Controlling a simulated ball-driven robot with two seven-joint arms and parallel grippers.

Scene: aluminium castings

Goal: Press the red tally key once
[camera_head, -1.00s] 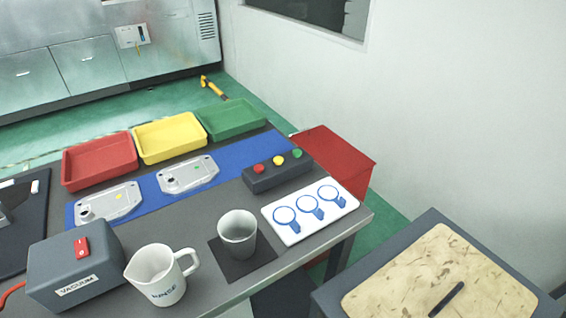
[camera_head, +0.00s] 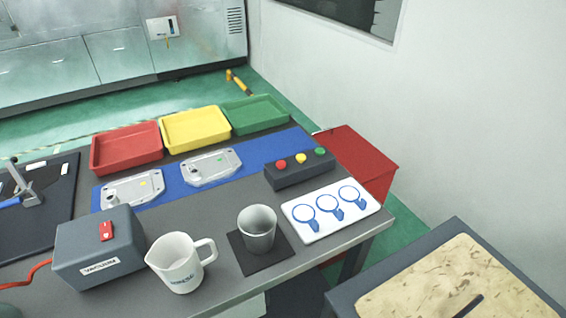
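The red tally key (camera_head: 281,165) is the left one of three round keys on a dark grey box. The yellow key (camera_head: 300,158) is in the middle and the green key (camera_head: 320,152) on the right. The key box (camera_head: 299,176) stands at the right end of the table, on or beside the blue mat's edge. Nothing touches the keys. Neither of my grippers shows in the head view.
Red (camera_head: 127,148), yellow (camera_head: 196,130) and green (camera_head: 255,115) trays line the back. Two castings lie on the blue mat (camera_head: 262,150). A white card (camera_head: 330,212), grey cup (camera_head: 257,228), white jug (camera_head: 178,262) and vacuum box (camera_head: 98,247) stand in front. A red bin (camera_head: 357,160) is beyond the table.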

